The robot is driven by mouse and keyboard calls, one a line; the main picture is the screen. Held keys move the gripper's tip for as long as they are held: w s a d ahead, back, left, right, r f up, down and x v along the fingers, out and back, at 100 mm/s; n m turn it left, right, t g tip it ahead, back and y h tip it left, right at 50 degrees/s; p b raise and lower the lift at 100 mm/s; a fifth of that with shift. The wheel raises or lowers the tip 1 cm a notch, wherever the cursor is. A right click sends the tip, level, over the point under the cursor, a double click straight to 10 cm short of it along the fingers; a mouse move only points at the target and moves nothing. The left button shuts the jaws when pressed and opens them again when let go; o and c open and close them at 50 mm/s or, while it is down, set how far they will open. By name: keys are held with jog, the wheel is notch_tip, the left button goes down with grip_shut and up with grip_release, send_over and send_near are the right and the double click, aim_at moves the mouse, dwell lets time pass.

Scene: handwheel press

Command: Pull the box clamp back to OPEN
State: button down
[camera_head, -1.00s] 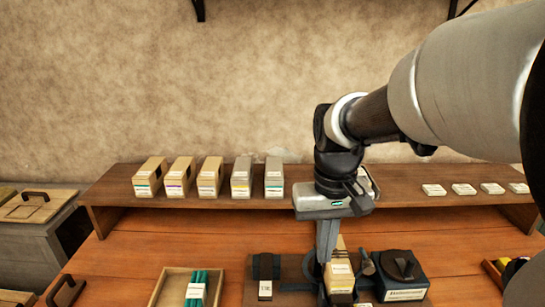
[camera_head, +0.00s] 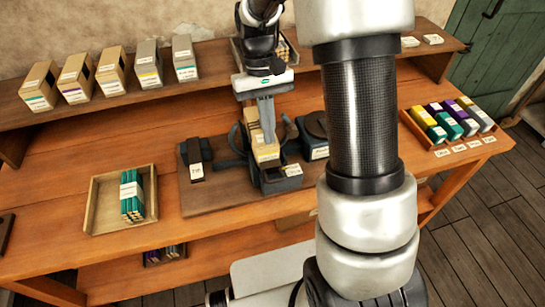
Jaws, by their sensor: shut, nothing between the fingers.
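My gripper (camera_head: 267,138) points down over the dark fixture on the workbench. Its fingers are together and come down at the tan box (camera_head: 265,153), which sits in the fixture. Whether the fingers touch the box or a clamp part cannot be told. The box clamp (camera_head: 238,140) seems to be the dark part at the box's left side; its lever and any OPEN mark are not clear at this size. A round dark knob (camera_head: 286,119) stands just right of the fingers. My arm hides what lies farther right.
A dark block with a white label (camera_head: 196,170) stands left on the fixture's board. A tray (camera_head: 106,210) with green sticks is farther left. Boxes (camera_head: 112,70) line the back shelf. A rack of coloured packs (camera_head: 445,122) is at right. Bare bench lies behind the tray.

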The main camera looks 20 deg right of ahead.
send_over(273, 173)
jog(key=x, duration=0.3)
jog(key=w+x, duration=0.1)
jog(key=x, duration=0.2)
jog(key=w+x, duration=0.1)
jog(key=x, duration=0.2)
jog(key=shift+a+f, duration=0.25)
jog(key=shift+f, duration=0.15)
